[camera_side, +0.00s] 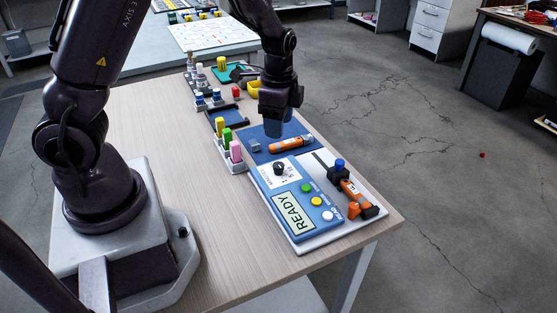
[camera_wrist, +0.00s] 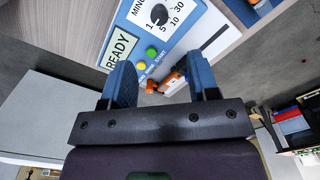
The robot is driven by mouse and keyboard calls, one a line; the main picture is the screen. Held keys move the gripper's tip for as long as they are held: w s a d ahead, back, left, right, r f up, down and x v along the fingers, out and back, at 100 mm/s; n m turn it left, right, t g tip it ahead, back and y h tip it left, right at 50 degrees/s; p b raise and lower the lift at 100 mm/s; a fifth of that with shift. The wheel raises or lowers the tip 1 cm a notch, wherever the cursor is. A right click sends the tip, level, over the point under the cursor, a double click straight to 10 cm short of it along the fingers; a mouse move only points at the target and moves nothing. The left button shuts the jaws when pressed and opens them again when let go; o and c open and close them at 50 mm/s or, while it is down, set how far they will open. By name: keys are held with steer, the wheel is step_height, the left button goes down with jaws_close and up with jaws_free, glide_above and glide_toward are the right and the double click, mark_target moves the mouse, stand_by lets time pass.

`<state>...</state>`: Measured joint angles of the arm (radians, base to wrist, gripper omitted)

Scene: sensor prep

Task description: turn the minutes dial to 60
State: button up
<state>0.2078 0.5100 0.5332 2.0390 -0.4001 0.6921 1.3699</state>
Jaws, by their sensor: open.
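The minutes dial (camera_side: 279,168) is a black knob on a white scale plate on the blue control box (camera_side: 264,189). In the wrist view the dial (camera_wrist: 159,14) shows near the top edge, with 1, 5, 10 and 30 readable around it. A 60 mark is not visible there, and I cannot tell the exact setting. My gripper (camera_side: 275,129) is above the blue mat, behind the box and apart from the dial. In the wrist view its two blue fingers (camera_wrist: 163,80) are spread with nothing held between them.
The box display (camera_side: 292,213) reads READY, beside green, yellow and white buttons (camera_side: 317,201). An orange tool (camera_side: 290,144) lies on the blue mat (camera_side: 258,145). Another orange device (camera_side: 352,190) and a blue knob (camera_side: 340,163) sit right of the box. Coloured bottles (camera_side: 236,151) stand left.

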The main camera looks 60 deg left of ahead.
mark_target(278, 165)
step_height(278, 165, down, 11)
steer(key=shift+f, duration=0.1)
stand_by(0.3)
steer(key=c, duration=0.9)
steer(key=shift+c, duration=0.2)
